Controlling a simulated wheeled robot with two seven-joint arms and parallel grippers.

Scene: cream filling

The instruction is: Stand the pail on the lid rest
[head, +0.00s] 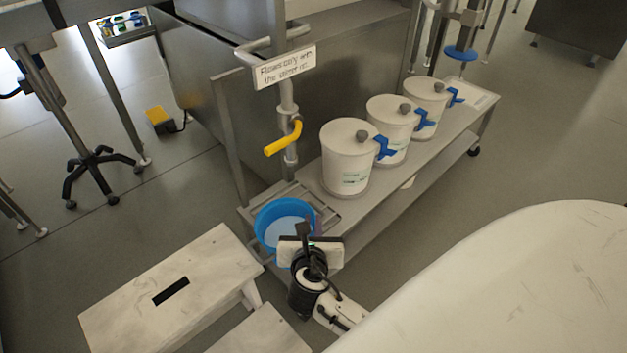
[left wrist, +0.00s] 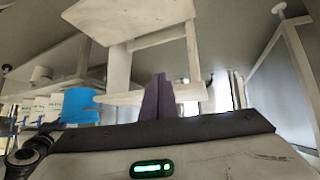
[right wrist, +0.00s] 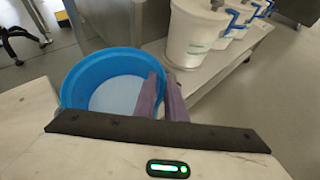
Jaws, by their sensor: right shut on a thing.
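The blue pail (head: 268,220) is upright beneath the yellow-handled tap, over the slatted grate (head: 330,209) at the near end of the low bench. I cannot tell whether its base touches the grate. Whitish contents or a pale bottom show inside it in the right wrist view (right wrist: 75,82). My right gripper (head: 306,236) is shut on the pail's near rim; its purple fingers (right wrist: 162,95) show there. My left gripper (left wrist: 158,98) has its fingers together and empty, with the pail (left wrist: 76,102) beyond it. I cannot tell for certain which surface is the lid rest.
Several white lidded tubs with blue taps, one nearest (head: 346,165), line the bench (head: 410,183). A yellow lever (head: 283,139) and sign (head: 285,67) stand above the pail. A white step stool (head: 205,262) is at left. A flat pale plate (head: 474,95) lies at the bench's far end.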

